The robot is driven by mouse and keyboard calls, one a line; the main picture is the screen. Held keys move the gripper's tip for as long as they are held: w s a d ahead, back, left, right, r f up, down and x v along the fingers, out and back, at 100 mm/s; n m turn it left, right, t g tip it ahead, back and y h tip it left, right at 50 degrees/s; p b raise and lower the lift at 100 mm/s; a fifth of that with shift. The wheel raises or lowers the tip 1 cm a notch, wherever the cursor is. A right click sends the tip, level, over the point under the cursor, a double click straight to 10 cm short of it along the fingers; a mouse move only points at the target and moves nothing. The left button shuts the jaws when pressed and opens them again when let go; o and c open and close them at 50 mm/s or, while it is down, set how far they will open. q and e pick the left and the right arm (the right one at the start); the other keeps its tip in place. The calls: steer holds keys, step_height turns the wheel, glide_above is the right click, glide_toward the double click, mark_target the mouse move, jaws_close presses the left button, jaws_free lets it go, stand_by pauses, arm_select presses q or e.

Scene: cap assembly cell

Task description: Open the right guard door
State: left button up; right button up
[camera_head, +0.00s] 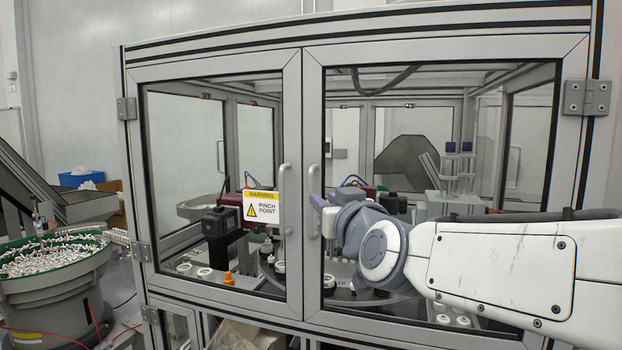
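The right guard door (311,100) is a grey-framed clear panel in the front of the cell. It looks closed, its edge beside the left guard door (292,110). It has a vertical handle (314,178) near its left edge, and a hinge (587,97) at its right. My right arm comes in from the right across the door. My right gripper (319,203) has its purple-grey fingertips at the handle, overlapping its middle. The wrist hides most of the fingers, so I cannot tell whether they grip it. My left gripper is out of view.
The left door's handle (285,200) is close beside my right fingertips. A yellow and white pinch-point warning sign (261,206) is on the left door. A green-rimmed bowl of small white parts (50,255) stands at the left, outside the cell. Machinery is behind the glass.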

mark_target(311, 191)
steer(key=p+x, duration=0.3)
steer(key=x, duration=0.5)
steer(key=shift+w, duration=0.2)
steer(key=shift+p+x, duration=0.35)
steer(key=shift+x, duration=0.45)
steer(key=shift+f, duration=0.2)
steer(key=shift+c, duration=0.3)
jaws_close()
